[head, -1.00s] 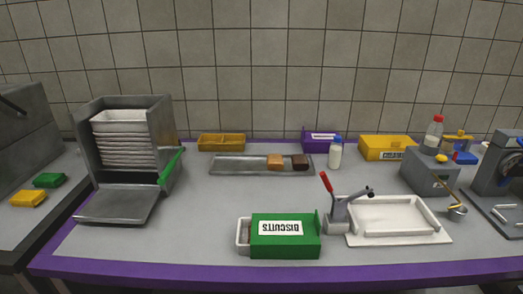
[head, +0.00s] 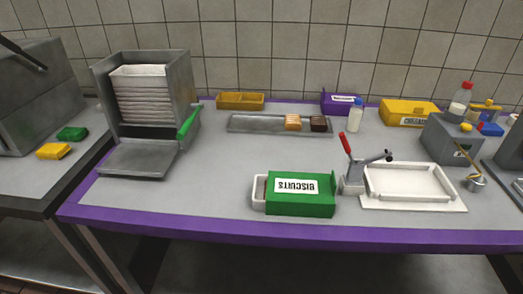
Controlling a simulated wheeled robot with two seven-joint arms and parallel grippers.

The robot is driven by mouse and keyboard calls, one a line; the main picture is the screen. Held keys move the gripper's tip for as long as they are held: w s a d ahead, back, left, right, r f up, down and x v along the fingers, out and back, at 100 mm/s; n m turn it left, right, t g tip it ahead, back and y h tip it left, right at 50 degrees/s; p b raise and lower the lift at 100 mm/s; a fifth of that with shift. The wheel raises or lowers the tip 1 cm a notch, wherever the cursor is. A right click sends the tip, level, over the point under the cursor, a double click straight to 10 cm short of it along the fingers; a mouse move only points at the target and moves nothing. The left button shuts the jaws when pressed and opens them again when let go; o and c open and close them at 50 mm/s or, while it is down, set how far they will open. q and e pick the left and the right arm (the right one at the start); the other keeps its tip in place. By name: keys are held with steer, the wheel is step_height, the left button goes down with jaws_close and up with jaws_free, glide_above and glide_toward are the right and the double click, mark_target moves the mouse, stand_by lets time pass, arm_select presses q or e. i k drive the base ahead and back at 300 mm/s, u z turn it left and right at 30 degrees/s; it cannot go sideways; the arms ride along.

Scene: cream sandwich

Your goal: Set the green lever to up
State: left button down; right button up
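The green lever (head: 188,121) is on the right side of a grey metal dispenser (head: 148,95) that holds a stack of white trays. The lever slants, with its upper end leaning up and to the right and its lower end against the dispenser's side. Neither of my grippers shows in the head view.
A purple-edged table (head: 290,235) carries a green biscuits box (head: 300,207), a red-handled press (head: 353,175), a white tray (head: 408,182) and a metal tray (head: 265,124) with two blocks. A side counter at left holds green (head: 72,133) and yellow (head: 53,151) blocks. The table's front left is clear.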

mark_target(183, 132)
steer(key=z, duration=1.25)
steer(key=i, duration=0.6)
steer(key=u, duration=2.25)
